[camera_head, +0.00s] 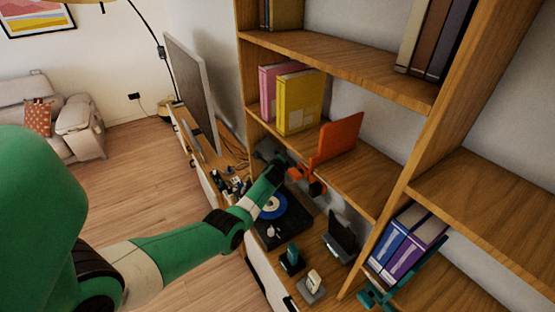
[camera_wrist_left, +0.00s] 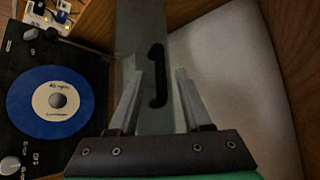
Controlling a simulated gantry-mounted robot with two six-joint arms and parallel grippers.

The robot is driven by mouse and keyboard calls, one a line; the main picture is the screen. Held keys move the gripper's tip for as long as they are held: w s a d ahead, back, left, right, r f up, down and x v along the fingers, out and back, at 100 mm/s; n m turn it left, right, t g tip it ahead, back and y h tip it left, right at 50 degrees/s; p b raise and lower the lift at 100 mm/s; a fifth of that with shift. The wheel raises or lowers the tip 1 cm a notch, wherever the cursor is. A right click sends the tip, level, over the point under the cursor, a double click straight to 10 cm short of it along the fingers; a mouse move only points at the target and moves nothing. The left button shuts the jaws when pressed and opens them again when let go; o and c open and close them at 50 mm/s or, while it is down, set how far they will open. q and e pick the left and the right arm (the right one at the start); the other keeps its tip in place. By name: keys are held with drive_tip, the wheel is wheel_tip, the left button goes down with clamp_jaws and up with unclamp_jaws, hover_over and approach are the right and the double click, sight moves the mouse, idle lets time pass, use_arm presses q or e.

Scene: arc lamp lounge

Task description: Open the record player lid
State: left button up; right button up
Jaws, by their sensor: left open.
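The record player (camera_head: 282,222) is a dark box with a blue record (camera_head: 272,206) on the low cabinet, partly hidden by my left arm. In the left wrist view the record player (camera_wrist_left: 25,70) is at the left, its blue record (camera_wrist_left: 50,102) in plain sight with no lid over it. A grey panel (camera_wrist_left: 135,30) with a black hook-shaped handle (camera_wrist_left: 157,75) stands ahead of my left gripper (camera_wrist_left: 160,73); it may be the lid, but I cannot tell for sure. My left gripper is open, the handle showing between its fingers; contact is unclear.
A wooden shelf (camera_head: 340,70) with pink and yellow binders (camera_head: 298,100) rises close behind my left gripper. An orange stand (camera_head: 337,138) is beside it. A screen (camera_head: 190,90) stands at the back. Small devices (camera_head: 312,285) sit in front of the player.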

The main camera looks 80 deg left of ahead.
use_arm(q)
drive_tip(key=p+v, duration=0.3)
drive_tip(key=v, duration=0.6)
drive_tip(key=shift+d+r+p, duration=0.15)
drive_tip(key=shift+p, duration=0.2)
use_arm(e)
wheel_tip(320, 180, up, 5)
drive_tip(key=shift+r, duration=0.1)
use_arm(q)
drive_tip(key=shift+s, duration=0.1)
